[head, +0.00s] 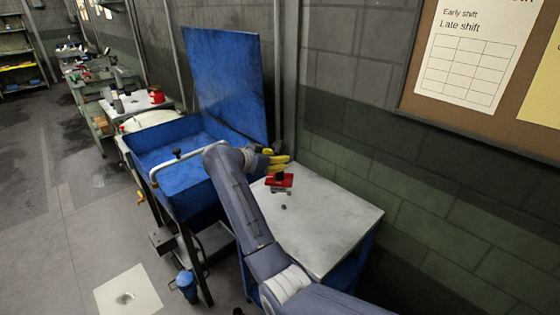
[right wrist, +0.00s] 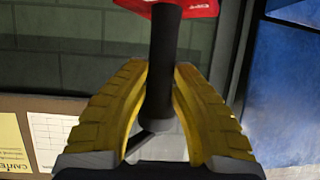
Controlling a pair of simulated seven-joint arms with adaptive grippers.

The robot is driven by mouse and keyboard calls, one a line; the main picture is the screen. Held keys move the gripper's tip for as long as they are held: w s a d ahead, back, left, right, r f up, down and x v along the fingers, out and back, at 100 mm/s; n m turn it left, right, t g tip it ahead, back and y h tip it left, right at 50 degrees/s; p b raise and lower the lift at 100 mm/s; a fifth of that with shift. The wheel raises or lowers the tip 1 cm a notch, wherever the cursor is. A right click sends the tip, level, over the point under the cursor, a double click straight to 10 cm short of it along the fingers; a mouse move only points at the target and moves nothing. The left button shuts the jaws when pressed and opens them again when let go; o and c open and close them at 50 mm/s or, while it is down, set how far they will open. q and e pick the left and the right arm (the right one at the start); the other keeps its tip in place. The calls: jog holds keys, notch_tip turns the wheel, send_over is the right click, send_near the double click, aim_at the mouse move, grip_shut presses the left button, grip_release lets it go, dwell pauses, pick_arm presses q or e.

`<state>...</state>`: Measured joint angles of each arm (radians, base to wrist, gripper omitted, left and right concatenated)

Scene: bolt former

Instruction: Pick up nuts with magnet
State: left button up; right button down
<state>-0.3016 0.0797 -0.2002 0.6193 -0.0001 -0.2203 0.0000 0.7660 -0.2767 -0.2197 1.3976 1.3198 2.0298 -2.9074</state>
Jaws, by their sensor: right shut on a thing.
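The red magnet (head: 280,181) has a black handle and hangs over the grey-topped table (head: 335,212) in the head view. Small grey parts show at its underside; I cannot tell whether nuts cling there. A small dark piece (head: 283,206), perhaps a nut, lies on the tabletop just in front of it. My right gripper (head: 275,161), with yellow fingers, is shut on the magnet's handle. In the right wrist view the black handle (right wrist: 162,65) stands between the yellow fingers, with part of the red body (right wrist: 185,8) at the top edge. My left gripper is not in view.
A blue open bin (head: 165,166) with a raised blue back panel (head: 228,85) and a white rail stands left of the table. The wall with a notice board (head: 405,75) is behind and to the right. Most of the tabletop is clear.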

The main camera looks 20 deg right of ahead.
aim_at(273, 182)
jog(key=shift+f, duration=4.6)
jog(key=shift+r, duration=4.05)
